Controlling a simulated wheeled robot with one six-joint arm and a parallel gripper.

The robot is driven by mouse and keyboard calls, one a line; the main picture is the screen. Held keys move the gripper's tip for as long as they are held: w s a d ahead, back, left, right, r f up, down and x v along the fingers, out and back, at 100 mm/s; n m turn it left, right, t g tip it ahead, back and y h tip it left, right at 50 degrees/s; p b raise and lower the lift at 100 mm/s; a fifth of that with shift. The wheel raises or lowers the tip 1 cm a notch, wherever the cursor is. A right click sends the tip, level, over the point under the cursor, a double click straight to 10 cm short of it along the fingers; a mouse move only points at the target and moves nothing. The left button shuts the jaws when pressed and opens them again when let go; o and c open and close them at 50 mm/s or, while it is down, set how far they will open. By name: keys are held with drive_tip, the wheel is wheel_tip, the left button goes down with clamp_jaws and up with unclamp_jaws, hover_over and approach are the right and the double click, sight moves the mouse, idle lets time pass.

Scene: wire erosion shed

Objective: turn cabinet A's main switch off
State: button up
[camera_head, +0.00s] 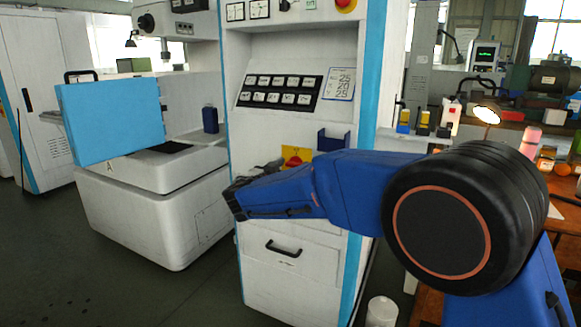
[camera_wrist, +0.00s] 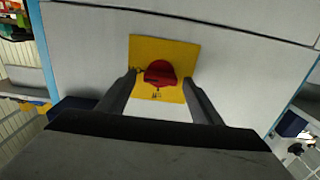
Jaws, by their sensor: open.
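The red rotary main switch (camera_wrist: 160,73) sits on a yellow plate (camera_wrist: 180,50) on a white cabinet front. In the head view the switch (camera_head: 293,162) and plate (camera_head: 303,153) show just above my arm, partly hidden. My gripper (camera_wrist: 161,82) is open, with one finger on each side of the red knob in the wrist view. I cannot tell whether the fingers touch it. The knob's exact setting is unclear. The white cabinet (camera_head: 290,235) has blue edges; I see no readable cabinet letter on it.
A blue panel (camera_head: 112,122) juts from the white machine (camera_head: 150,215) at left, which bears a small letter A. A drawer handle (camera_head: 284,249) is below my arm. A cluttered bench (camera_head: 560,200) stands at right, a white bin (camera_head: 382,311) on the floor. Floor at left is clear.

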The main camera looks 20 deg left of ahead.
drive_tip(key=c, duration=1.1)
drive_tip(key=shift+o, duration=0.2)
drive_tip(key=shift+a+f+n, duration=0.1)
drive_tip(key=shift+n, duration=2.85)
drive_tip(key=shift+a+f+n, duration=0.1)
drive_tip(key=shift+n, duration=2.9)
drive_tip(key=shift+a+f+n, duration=0.1)
drive_tip(key=shift+n, duration=2.85)
